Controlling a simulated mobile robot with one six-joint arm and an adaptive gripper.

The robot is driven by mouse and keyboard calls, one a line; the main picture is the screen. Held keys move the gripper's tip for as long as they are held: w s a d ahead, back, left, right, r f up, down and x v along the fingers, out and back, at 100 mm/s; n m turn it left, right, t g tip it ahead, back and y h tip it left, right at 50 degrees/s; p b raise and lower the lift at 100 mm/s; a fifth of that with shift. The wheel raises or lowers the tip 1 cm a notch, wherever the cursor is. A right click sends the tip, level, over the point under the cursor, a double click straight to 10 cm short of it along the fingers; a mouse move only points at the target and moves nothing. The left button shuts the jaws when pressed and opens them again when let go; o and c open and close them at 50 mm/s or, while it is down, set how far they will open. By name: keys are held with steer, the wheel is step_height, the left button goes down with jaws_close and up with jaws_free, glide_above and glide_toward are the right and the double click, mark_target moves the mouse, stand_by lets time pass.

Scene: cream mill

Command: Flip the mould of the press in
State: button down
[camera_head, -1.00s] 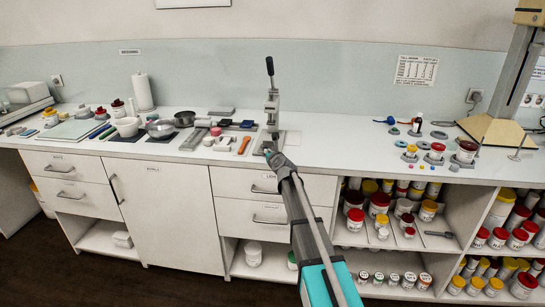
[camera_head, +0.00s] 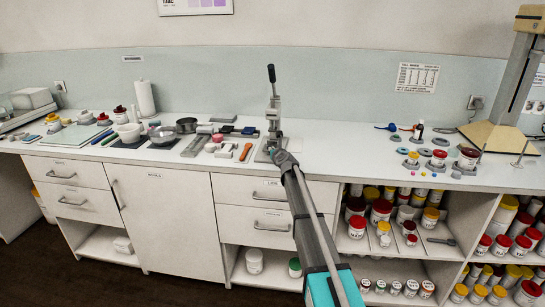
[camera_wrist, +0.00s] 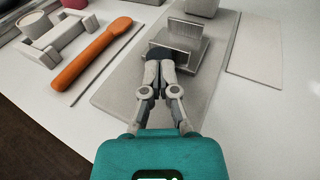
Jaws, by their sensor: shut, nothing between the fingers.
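The press (camera_head: 274,115) stands on the white counter, a grey metal column with a dark-handled lever upright on top. Its flat base plate (camera_wrist: 112,95) fills the middle of the wrist view. On the plate is a pale metal block with a raised upright plate (camera_wrist: 186,32), which looks like the mould part; I cannot tell for sure. My gripper (camera_wrist: 159,58) is shut with nothing between its fingers. Its tips are at the near side of this block, by a dark part, and contact is unclear. In the head view my gripper (camera_head: 274,151) partly hides the press foot.
An orange-handled tool (camera_wrist: 92,55) and a white holder (camera_wrist: 58,42) lie left of the base plate. A flat white sheet (camera_wrist: 257,45) lies to its right. Bowls (camera_head: 187,126) and jars stand farther left.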

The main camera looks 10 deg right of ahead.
steer(key=w, duration=0.2)
steer(key=w+d, duration=0.1)
steer(key=w, duration=0.1)
steer(key=shift+w+d, duration=0.1)
steer(key=shift+d, duration=0.1)
steer(key=shift+s, duration=0.2)
steer(key=shift+s, duration=0.2)
steer(key=p+v, duration=0.2)
steer(key=v, duration=1.1)
steer(key=shift+s+r, duration=0.1)
steer(key=shift+s, duration=0.1)
steer(key=shift+a, duration=0.1)
